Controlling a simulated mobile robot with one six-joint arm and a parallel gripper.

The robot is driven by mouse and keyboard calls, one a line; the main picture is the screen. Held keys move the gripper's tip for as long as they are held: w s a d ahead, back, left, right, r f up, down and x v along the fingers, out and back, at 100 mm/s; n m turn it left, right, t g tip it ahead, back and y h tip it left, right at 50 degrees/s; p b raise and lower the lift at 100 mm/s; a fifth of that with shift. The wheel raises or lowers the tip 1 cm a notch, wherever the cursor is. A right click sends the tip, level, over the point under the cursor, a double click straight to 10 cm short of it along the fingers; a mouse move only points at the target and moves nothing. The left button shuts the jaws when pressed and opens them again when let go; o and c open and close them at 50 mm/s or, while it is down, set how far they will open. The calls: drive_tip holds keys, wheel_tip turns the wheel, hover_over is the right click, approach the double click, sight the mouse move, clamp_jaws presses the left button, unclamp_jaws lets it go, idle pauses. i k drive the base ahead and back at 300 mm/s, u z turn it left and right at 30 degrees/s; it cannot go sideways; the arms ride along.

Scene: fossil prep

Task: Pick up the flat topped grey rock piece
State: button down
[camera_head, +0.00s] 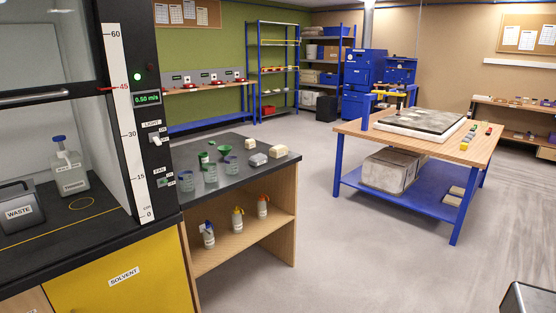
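A small grey rock-like piece (258,160) lies on the dark bench top (225,172), near its right end and front edge. It is the greyest of the small lumps there; its top is too small to tell clearly whether it is flat. A beige block (279,151) lies just right of it, and another pale block (250,143) lies behind it. My gripper is not in view, so its state and what it may hold do not show.
Beakers (210,173) and green funnels (224,150) stand left of the grey piece. Bottles (208,234) stand on the shelf below. A fume cupboard (115,120) is at left. A blue-legged table (450,148) is at right, with open floor (330,230) between.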

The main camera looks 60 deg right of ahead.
sight(259, 159)
drive_tip(key=z, duration=5.25)
drive_tip(key=i, duration=0.15)
drive_tip(key=u, duration=3.35)
drive_tip(key=k, duration=0.95)
drive_tip(key=u, duration=0.2)
drive_tip(key=i, duration=0.8)
